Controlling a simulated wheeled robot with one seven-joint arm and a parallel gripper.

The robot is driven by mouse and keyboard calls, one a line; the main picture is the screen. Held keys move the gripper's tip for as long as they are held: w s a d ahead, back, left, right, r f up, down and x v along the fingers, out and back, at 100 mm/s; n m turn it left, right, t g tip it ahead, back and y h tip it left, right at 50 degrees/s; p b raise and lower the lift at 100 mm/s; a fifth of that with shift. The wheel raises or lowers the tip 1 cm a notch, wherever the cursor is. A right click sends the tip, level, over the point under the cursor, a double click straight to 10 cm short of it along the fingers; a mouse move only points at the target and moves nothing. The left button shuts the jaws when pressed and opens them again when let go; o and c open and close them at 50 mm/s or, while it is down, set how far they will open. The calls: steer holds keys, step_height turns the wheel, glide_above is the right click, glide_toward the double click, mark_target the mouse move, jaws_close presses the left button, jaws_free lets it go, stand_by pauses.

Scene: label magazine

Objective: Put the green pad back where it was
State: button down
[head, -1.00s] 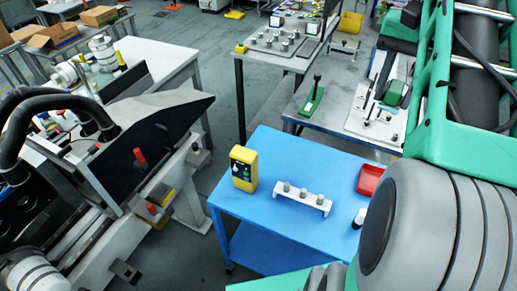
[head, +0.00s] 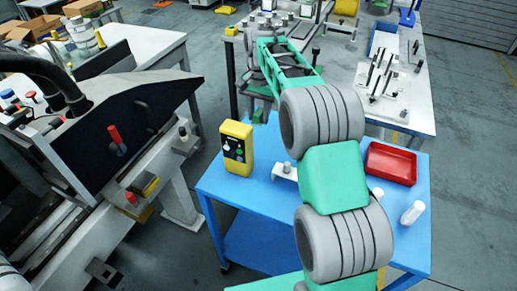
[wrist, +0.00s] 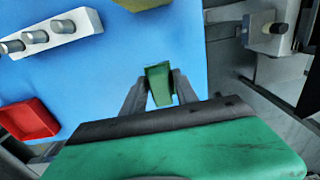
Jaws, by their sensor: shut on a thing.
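The green pad (wrist: 158,85) is pinched between the two grey fingers of my gripper (wrist: 155,92) in the wrist view. It appears as a small upright green block, with the blue table top behind it. In the head view my gripper (head: 259,108) hangs at the back left of the blue table, beyond the yellow control box, and is partly hidden by my arm. A small green patch, likely the pad (head: 258,116), shows at its lower end. I cannot tell its exact height above the table.
The blue table (head: 238,200) carries a yellow control box (head: 237,147), a white holder with grey pegs (wrist: 48,36), a red tray (head: 391,163) and a white bottle (head: 412,212). A machine with a dark panel (head: 125,120) stands at left. A grey bench (head: 415,110) lies behind.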

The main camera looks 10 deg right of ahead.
mark_target(259, 144)
step_height(259, 144, down, 10)
steer(key=shift+p, duration=0.6)
steer(key=shift+f, duration=0.2)
steer(key=c, duration=0.9)
jaws_free()
steer(key=shift+c, duration=0.2)
steer(key=shift+r, duration=0.1)
step_height(259, 144, up, 12)
steer(key=shift+s+r+b, duration=0.1)
steer(key=shift+r+b, duration=0.05)
steer(key=shift+b, duration=0.3)
